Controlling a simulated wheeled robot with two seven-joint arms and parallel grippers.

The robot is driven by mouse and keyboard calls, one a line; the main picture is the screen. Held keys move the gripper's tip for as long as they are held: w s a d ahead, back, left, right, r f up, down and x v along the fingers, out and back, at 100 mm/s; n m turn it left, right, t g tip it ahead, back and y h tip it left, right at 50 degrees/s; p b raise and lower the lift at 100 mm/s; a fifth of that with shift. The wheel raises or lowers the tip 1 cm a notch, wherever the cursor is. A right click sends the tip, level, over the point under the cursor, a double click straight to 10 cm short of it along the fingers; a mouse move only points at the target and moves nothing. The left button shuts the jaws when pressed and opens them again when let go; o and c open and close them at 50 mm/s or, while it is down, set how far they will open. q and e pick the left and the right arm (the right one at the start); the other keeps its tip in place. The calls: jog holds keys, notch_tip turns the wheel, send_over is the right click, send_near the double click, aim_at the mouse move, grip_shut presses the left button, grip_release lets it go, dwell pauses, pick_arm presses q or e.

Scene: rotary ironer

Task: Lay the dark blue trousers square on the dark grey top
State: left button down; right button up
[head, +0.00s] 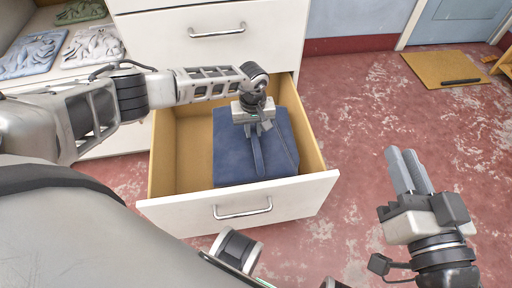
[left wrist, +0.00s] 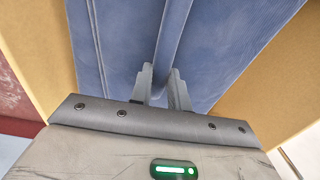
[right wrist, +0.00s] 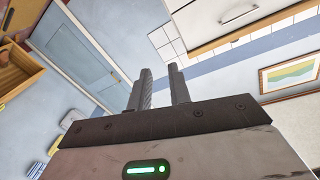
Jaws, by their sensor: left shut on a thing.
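The dark blue trousers (head: 235,155) lie folded in an open drawer, filling its right and middle part. My left gripper (head: 258,128) reaches down into the drawer from above. In the left wrist view its fingers (left wrist: 162,72) are shut on a raised fold of the trousers (left wrist: 215,50). The trousers look still within the drawer. My right gripper (head: 408,160) is empty and held out over the floor at the right, its fingers apart; they also show in the right wrist view (right wrist: 160,78). I cannot make out the dark grey top in these views.
The open drawer (head: 180,204) has a white front, a metal handle and wooden walls. A closed drawer (head: 265,45) is above it. A tan mat (head: 435,69) is on the red floor, which is clear between.

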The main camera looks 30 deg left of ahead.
pick_arm(q)
jog(key=f+b, duration=0.1)
jog(key=f, duration=0.1)
jog(key=f+b, duration=0.1)
jog(key=f, duration=0.1)
jog(key=shift+w, duration=0.2)
jog(key=shift+f+b, duration=0.3)
jog(key=shift+b, duration=0.15)
jog(key=shift+w, duration=0.1)
pick_arm(e)
jog(key=shift+a+f+t+y, duration=0.3)
jog(key=shift+a+y, duration=0.15)
jog(key=shift+y, duration=0.35)
jog(key=shift+r, duration=0.1)
